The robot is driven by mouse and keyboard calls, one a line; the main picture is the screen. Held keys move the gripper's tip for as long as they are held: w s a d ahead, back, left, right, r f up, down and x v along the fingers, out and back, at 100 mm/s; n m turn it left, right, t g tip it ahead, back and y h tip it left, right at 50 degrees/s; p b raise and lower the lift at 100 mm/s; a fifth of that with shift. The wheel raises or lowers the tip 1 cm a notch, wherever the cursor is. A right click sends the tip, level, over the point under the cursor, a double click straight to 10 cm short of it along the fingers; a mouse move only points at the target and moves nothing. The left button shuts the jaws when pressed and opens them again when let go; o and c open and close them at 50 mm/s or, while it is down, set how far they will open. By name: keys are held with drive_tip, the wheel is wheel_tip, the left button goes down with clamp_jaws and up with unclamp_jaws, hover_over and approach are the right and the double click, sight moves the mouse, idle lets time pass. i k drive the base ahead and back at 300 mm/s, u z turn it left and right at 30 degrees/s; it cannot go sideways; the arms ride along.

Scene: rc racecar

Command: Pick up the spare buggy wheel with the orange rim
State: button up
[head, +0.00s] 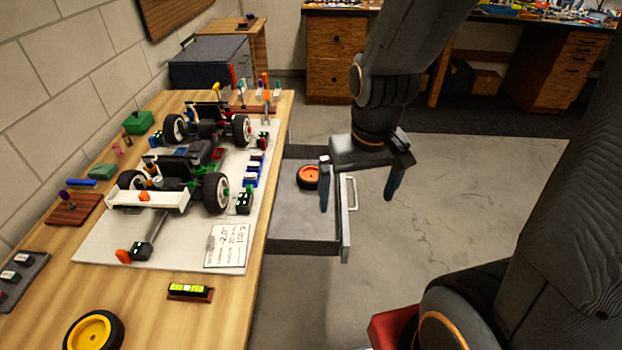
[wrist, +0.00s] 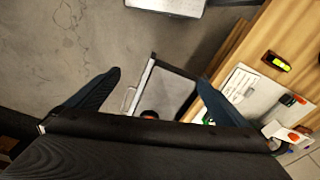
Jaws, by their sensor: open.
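The spare wheel with the orange rim (head: 309,177) lies in an open drawer (head: 300,228) that sticks out from the right side of the workbench. In the wrist view only a small part of the orange-rimmed wheel (wrist: 149,115) shows at the edge of my gripper body, inside the drawer (wrist: 172,90). My gripper (head: 357,192) is open and empty, above and to the right of the wheel in the head view. Its fingers (wrist: 158,92) are spread wide in the wrist view, with the drawer between and below them.
The workbench (head: 190,317) holds a white board (head: 100,248) with a racecar (head: 195,160), a yellow-rimmed wheel (head: 93,331) and a small level (head: 190,292). The drawer's handle (head: 351,193) juts right. Bare floor (head: 450,200) lies right of the drawer.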

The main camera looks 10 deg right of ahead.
sight(307, 176)
drive_tip(key=z, duration=0.55)
drive_tip(key=k, duration=1.25)
drive_tip(key=z, duration=0.65)
drive_tip(key=i, duration=1.85)
drive_tip(key=u, duration=1.6)
drive_tip(key=i, duration=0.65)
drive_tip(key=u, duration=0.6)
